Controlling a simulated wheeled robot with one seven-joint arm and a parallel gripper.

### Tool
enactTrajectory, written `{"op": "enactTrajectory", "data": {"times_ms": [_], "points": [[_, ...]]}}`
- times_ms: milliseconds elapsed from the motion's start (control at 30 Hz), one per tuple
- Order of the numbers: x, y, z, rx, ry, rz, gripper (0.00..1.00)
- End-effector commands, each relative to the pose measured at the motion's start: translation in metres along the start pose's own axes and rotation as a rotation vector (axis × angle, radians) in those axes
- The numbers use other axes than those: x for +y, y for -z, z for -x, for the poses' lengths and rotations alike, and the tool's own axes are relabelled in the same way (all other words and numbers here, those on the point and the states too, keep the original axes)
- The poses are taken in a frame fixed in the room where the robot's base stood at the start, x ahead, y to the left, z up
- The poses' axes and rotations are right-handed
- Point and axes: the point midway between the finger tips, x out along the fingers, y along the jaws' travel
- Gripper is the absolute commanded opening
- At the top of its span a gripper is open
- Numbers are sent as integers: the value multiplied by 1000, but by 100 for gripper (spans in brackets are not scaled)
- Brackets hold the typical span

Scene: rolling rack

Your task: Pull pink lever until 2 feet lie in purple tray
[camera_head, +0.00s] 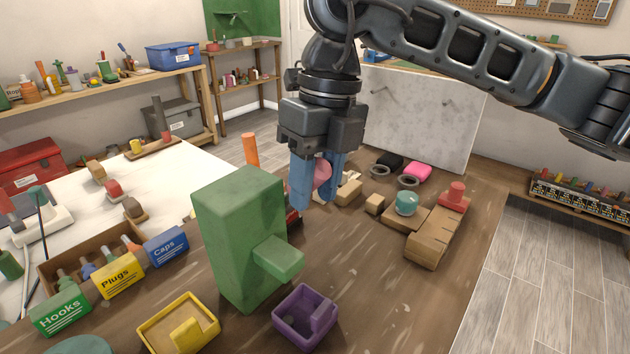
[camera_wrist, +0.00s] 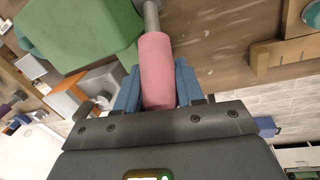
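The pink lever (camera_head: 322,172) is a thick pink handle on a grey metal rod, largely hidden by my fingers in the head view. In the wrist view the pink lever (camera_wrist: 156,68) points from the green box toward my palm. My gripper (camera_head: 317,190) has its blue fingers on both sides of the handle, and they appear to touch it. The purple tray (camera_head: 291,332) sits on the table below the green chute (camera_head: 278,257) of the tall green box (camera_head: 238,235). I see no feet in the tray, only a purple raised part in its corner.
A yellow tray (camera_head: 160,345) stands left of the purple one. Bins labelled Hooks, Plugs and Caps (camera_head: 166,246) line the left. Wooden blocks (camera_head: 426,250), a teal knob (camera_head: 406,203) and a red peg (camera_head: 456,196) lie to the right. The front right table is clear.

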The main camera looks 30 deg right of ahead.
Motion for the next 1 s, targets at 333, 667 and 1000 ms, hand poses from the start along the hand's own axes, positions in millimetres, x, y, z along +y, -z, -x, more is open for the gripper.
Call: {"op": "enactTrajectory", "data": {"times_ms": [333, 667, 1000], "points": [[0, 0, 0, 0, -1, 1, 0], [0, 0, -3, -12, -3, 3, 0], [-4, 4, -16, -128, -28, 19, 0]]}}
